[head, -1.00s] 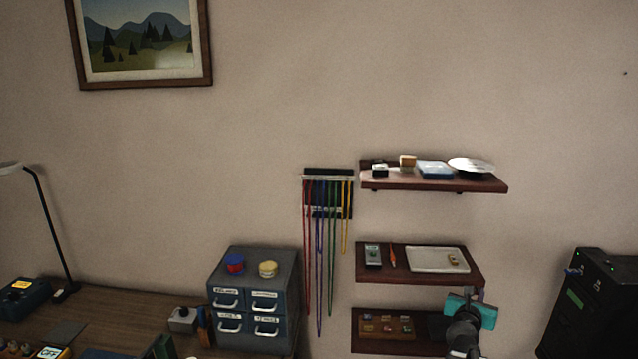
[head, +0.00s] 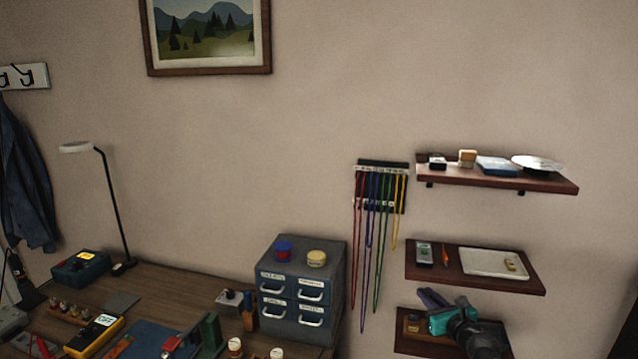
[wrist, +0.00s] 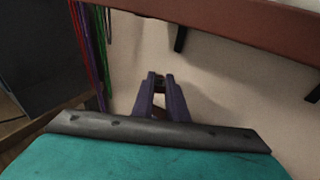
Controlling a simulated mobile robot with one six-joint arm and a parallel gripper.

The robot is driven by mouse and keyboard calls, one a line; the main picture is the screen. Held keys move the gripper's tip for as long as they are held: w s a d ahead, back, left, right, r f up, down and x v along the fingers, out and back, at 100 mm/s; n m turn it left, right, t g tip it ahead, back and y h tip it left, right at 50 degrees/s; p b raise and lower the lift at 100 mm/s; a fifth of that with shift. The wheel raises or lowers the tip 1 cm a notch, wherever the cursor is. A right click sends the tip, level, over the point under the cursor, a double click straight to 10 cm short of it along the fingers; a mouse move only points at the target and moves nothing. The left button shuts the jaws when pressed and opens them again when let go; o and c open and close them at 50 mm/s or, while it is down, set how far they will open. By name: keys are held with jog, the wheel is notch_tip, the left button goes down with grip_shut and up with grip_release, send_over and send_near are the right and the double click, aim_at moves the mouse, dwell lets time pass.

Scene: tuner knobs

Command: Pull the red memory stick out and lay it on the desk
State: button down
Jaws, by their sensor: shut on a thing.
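My gripper (head: 428,296) is in front of the lowest wall shelf at the right in the head view. In the wrist view its two purple fingers (wrist: 160,80) are close together on a small dark thing (wrist: 158,84); I cannot tell what it is. A small red piece (head: 172,343) shows on the desk at the bottom of the head view, by a dark green upright block. It is too small to tell whether it is the memory stick or whether it sits in something. The wooden desk (head: 180,288) runs along the wall at the lower left.
A grey drawer cabinet (head: 333,280) stands at the desk's right end. Coloured cords (head: 376,240) hang from a rack right of it. The middle shelf (head: 450,268) and top shelf (head: 540,184) hold small items. A lamp (head: 113,205) and a yellow meter (head: 95,335) stand at the left.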

jog(key=s+a+n+g+y, duration=0.6)
jog(key=s+a+n+y, duration=0.2)
jog(key=a, duration=0.7)
jog(key=shift+s+r+y, duration=0.2)
jog(key=shift+s+y, duration=0.55)
jog(key=shift+y, duration=0.15)
